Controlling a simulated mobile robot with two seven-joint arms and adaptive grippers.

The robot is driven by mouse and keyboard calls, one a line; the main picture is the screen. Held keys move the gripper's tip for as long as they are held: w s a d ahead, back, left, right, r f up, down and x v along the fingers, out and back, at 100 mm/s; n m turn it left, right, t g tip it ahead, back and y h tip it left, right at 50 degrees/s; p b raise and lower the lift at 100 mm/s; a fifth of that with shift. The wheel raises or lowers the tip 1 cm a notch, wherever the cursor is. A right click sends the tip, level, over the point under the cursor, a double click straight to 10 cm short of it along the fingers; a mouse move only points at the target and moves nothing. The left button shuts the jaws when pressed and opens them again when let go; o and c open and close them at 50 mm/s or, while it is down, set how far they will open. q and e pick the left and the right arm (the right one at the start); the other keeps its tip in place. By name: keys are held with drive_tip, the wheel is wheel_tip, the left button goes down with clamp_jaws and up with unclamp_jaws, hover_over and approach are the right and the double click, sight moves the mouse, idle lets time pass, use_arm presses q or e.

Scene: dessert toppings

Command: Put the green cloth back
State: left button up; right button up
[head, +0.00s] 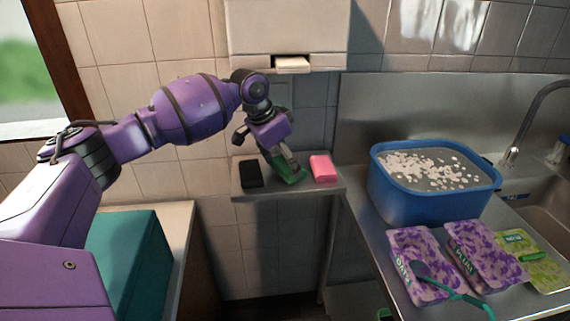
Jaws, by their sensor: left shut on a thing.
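The green cloth (287,174) is at the small wall shelf (318,190), between a black item and a pink item. My left gripper (283,163) reaches down over it from the left and is shut on it. The cloth looks low, at about the shelf's surface; I cannot tell whether it rests on it. The gripper partly covers the cloth. My right gripper is not in view.
A black block (251,174) and a pink block (323,169) lie on the shelf on either side. A dispenser (290,35) hangs above. A blue tub (432,190) and several packets, including a purple one (424,262), stand on the steel counter. A teal box (140,262) is at lower left.

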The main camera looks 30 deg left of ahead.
use_arm(q)
drive_tip(key=shift+w+a+f, duration=0.15)
drive_tip(key=shift+w+f, duration=0.05)
drive_tip(key=shift+f, duration=0.2)
drive_tip(key=shift+w+a+f, duration=0.1)
drive_tip(key=shift+w+f, duration=0.1)
drive_tip(key=shift+f, duration=0.2)
drive_tip(key=shift+s, duration=0.1)
drive_tip(key=o, duration=1.2)
drive_tip(key=shift+f, duration=0.1)
drive_tip(key=v, duration=0.7)
drive_tip(key=shift+r, duration=0.35)
